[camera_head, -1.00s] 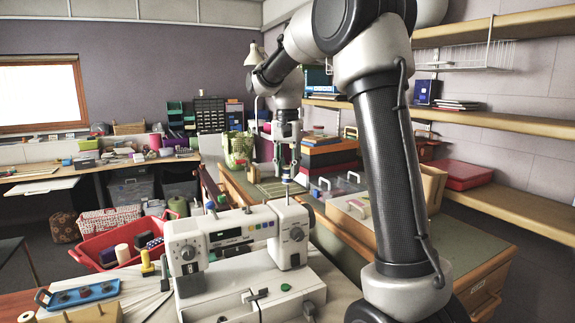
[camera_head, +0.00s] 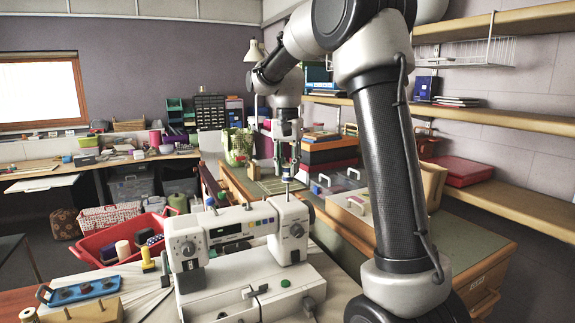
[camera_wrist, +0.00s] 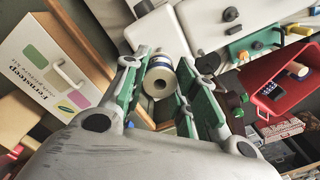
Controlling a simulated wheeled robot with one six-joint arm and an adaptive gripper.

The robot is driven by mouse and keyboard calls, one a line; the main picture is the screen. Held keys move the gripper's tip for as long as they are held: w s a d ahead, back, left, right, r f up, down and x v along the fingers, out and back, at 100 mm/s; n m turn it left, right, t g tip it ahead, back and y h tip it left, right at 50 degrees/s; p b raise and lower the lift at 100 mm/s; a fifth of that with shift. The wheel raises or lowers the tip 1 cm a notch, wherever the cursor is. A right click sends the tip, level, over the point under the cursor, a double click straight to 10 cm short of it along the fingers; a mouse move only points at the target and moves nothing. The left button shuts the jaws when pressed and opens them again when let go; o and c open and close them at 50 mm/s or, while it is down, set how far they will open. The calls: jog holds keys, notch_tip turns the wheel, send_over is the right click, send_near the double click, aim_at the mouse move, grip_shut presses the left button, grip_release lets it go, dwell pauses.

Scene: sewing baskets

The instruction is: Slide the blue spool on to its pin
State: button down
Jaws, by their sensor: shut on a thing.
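My gripper (camera_wrist: 160,95) has green-padded fingers. They are closed on the blue spool (camera_wrist: 158,82), whose pale round end with a dark centre hole faces the wrist camera; a blue band shows at its far side. In the head view my gripper (camera_head: 288,172) points down above the right end of the white sewing machine (camera_head: 285,248). A thin upright rod shows below the fingertips, just over the machine's top; I cannot tell whether the spool is around it or above it.
A red basket (camera_head: 97,243) with several spools stands left of the machine. A blue tray (camera_head: 82,293) lies in front of it. My arm passes over the right side of the bench. A white labelled kit box (camera_wrist: 55,70) lies left in the wrist view.

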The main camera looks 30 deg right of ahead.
aim_at(288, 182)
jog(key=shift+f, duration=2.6)
jog(key=shift+f, duration=0.3)
jog(key=shift+f, duration=0.35)
jog(key=c, duration=1.1)
grip_release()
jog(key=shift+o, duration=0.2)
notch_tip(288, 182, up, 12)
jog(key=shift+r, duration=0.1)
